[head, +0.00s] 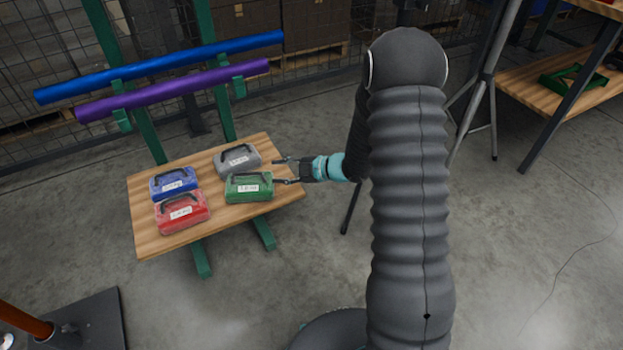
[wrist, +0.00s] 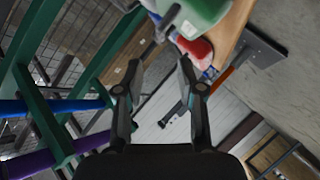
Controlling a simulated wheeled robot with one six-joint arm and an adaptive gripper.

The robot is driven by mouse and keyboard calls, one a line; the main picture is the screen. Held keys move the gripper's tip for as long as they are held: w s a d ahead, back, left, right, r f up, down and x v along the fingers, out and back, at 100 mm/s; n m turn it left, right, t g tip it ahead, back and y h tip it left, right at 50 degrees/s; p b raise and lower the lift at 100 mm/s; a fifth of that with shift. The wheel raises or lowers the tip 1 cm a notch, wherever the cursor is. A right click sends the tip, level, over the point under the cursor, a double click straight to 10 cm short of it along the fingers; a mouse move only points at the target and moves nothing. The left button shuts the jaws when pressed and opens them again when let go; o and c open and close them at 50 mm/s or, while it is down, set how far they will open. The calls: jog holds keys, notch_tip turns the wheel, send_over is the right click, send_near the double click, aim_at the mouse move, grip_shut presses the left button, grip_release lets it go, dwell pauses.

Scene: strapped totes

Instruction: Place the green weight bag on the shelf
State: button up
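The green weight bag (head: 249,187) sits on a wooden board (head: 150,240) at left in the head view, a dark handle on top and a white label on its front. My gripper (head: 277,171) is just right of the green bag, its two fingers spread with nothing between them. In the wrist view my gripper (wrist: 160,64) is also open, and part of the green bag (wrist: 203,12) shows beyond the fingers at the top. A wooden shelf (head: 530,82) stands at the right of the head view, partly cut off.
Grey (head: 237,159), blue (head: 173,183) and red (head: 182,212) bags share the board with the green one. Blue (head: 160,67) and purple (head: 175,90) bars hang behind it.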

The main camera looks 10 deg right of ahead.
jog(key=w+d+r+m+t+h, duration=0.3)
jog(key=d+r+h, duration=0.1)
jog(key=r, duration=0.3)
jog(key=s+d+r+m+t+h, duration=0.1)
jog(key=s+d+r+m+h, duration=0.35)
jog(key=r, duration=0.25)
jog(key=s+d+r+m+h, duration=0.3)
jog(key=d+r+m+h, duration=0.15)
jog(key=r, duration=0.35)
jog(key=s+a+r+m+g+y, duration=0.1)
jog(key=s+m+g, duration=0.4)
jog(key=s, duration=2.2)
jog(key=a+r+m, duration=0.1)
jog(key=m, duration=0.3)
jog(key=shift+s+a, duration=0.3)
jog(key=shift+s, duration=0.05)
jog(key=shift+a, duration=0.1)
